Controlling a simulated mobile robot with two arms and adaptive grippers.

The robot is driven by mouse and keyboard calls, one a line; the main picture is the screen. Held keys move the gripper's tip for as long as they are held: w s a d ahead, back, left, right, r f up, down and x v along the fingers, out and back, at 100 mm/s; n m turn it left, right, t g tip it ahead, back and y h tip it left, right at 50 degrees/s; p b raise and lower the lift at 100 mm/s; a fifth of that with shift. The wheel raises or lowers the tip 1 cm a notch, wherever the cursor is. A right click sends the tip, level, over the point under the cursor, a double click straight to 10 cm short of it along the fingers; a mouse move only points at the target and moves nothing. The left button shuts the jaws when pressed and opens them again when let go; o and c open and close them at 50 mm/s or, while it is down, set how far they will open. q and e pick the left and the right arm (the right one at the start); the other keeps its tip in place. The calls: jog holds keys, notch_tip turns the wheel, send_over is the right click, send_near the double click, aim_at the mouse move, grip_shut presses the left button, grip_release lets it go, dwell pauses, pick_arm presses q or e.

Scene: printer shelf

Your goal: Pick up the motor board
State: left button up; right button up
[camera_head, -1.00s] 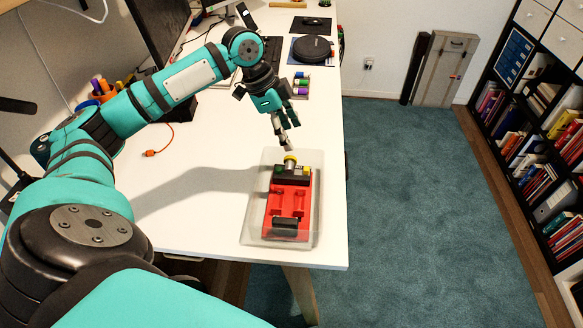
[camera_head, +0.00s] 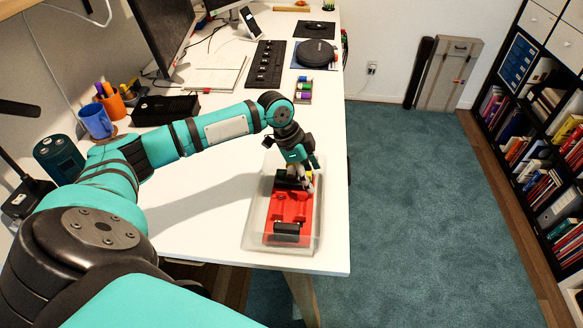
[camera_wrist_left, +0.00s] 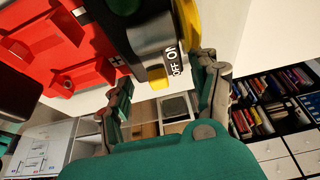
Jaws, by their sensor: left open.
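The motor board is a red board (camera_head: 290,210) with dark parts at both ends. It lies in a clear shallow tray (camera_head: 251,238) near the table's front right corner. My left gripper (camera_head: 304,186) is open at the board's far end and hides part of the yellow and dark pieces there. In the left wrist view, its fingers (camera_wrist_left: 165,103) stand apart on either side of a dark block (camera_wrist_left: 150,42) marked ON and OFF. The red part of the board (camera_wrist_left: 60,50) fills the upper left there. I cannot tell whether the fingers touch the block.
Behind the board on the white table (camera_head: 205,215) are colored blocks (camera_head: 304,90), a round black case (camera_head: 315,53) and a keyboard (camera_head: 266,64). A blue mug (camera_head: 96,121) and a pen cup (camera_head: 113,106) stand at the left. The table's right edge is close to the tray.

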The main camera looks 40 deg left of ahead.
pick_arm(q)
grip_shut()
dwell(0.4)
